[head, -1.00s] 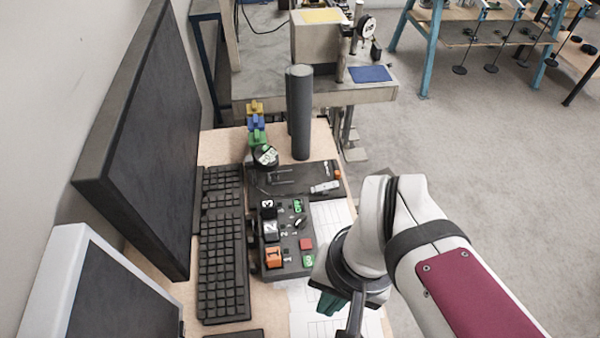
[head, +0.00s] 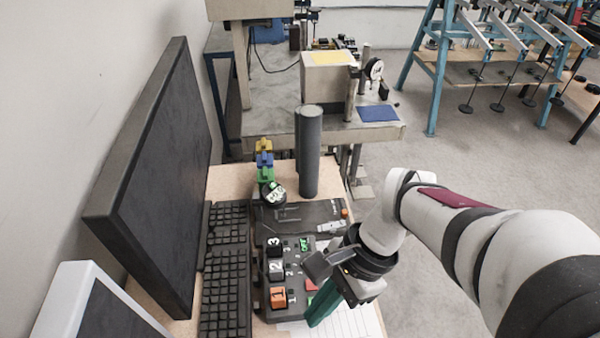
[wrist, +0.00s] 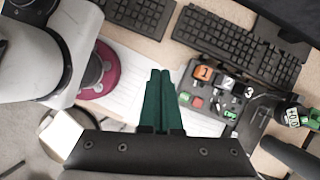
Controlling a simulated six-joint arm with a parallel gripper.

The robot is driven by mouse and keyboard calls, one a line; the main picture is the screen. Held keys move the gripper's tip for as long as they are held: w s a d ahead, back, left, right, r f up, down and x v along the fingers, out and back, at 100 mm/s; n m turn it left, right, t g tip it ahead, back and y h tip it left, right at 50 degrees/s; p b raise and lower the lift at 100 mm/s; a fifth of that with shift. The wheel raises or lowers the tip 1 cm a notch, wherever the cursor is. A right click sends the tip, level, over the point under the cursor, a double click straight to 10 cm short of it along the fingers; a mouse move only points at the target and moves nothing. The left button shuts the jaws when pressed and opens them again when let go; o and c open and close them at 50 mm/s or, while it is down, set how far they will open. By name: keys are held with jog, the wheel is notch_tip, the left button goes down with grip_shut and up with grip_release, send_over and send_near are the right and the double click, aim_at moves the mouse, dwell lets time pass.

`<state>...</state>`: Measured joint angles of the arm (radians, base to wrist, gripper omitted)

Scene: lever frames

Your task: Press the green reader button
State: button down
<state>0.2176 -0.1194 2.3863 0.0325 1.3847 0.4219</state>
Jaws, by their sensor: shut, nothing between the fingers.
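My gripper (head: 320,306) has dark green fingers, shut and empty, at the near right side of the black control panel (head: 281,263). In the wrist view, my gripper (wrist: 160,73) points to the left of the panel, over white paper. The panel bears a green button (wrist: 185,98) beside a red button (wrist: 197,102), and another green piece (wrist: 230,114) farther along; that one also shows in the head view (head: 305,243). I cannot tell which green one is the reader button. In the head view my gripper hides the near green button.
Numbered switches, including an orange one (head: 278,297), stand up on the panel. A keyboard (head: 224,272) and a monitor (head: 155,180) are on the left. A grey cylinder (head: 309,150) and a round black gauge (head: 274,193) stand behind. Paper (head: 352,322) lies at the front right.

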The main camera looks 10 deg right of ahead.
jog(key=w+d+f+m+y, duration=0.2)
jog(key=w+f+m+y, duration=0.2)
jog(key=w+m, duration=0.4)
jog(key=f+m, duration=0.1)
jog(key=m, duration=0.2)
jog(key=shift+d+f+m+t, duration=0.3)
jog(key=shift+d+t, duration=0.05)
jog(key=shift+t, duration=0.05)
jog(key=shift+f, duration=4.4)
jog(key=shift+f, duration=0.15)
jog(key=shift+f, duration=0.3)
jog(key=shift+f, duration=0.35)
jog(key=shift+r, duration=0.8)
